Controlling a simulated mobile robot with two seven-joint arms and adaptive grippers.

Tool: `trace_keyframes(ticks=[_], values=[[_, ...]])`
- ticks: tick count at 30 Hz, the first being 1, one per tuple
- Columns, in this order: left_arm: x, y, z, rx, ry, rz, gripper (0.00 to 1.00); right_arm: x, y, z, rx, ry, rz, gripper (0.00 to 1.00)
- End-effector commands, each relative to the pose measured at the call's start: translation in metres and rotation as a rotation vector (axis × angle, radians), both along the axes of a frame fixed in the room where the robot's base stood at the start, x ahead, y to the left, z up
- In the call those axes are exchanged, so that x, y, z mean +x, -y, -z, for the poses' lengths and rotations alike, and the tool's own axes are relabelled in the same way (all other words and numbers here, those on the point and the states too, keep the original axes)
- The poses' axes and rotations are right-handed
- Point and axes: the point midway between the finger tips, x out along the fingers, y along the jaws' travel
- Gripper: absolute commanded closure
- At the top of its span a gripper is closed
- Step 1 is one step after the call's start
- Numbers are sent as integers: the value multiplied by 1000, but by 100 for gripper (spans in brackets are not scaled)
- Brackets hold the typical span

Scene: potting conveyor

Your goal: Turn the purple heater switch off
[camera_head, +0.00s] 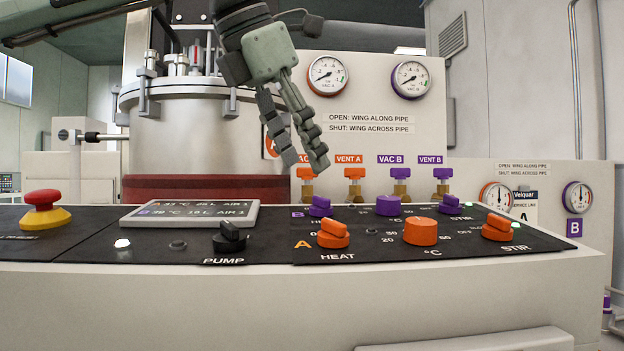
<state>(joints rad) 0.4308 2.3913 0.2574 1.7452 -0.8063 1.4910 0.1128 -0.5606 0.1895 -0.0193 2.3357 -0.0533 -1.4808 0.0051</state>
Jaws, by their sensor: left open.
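The purple heater switch (320,206) sits in the B row of the black control panel, at the left end, behind the orange HEAT switch (333,234). It is a round knob with a raised wing. The wing looks slanted, but its exact setting is too small to read. Its printed label is partly hidden by the orange switch. My left gripper (304,163) hangs from above with its fingers pointing down. It is open and empty, above and slightly left of the purple switch, and apart from it. My right gripper is out of view.
Close by are a purple dial (388,205), an orange dial (420,231), and purple (448,202) and orange (497,228) STIR switches. Valves (354,185) stand behind the panel. The display (190,214), PUMP switch (230,238) and red emergency button (43,200) are left.

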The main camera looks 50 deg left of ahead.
Motion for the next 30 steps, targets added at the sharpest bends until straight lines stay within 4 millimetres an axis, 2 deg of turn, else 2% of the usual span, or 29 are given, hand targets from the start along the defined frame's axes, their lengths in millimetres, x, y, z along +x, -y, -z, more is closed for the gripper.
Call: trace_keyframes(ticks=[3, 9, 30], values=[[-13, 1, -22, -1, 3, -2, 49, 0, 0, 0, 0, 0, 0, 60], [-27, 2, -43, -1, 1, -2, 49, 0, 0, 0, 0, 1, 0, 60], [-31, 3, -47, -1, -1, 0, 49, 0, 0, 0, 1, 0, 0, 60]])
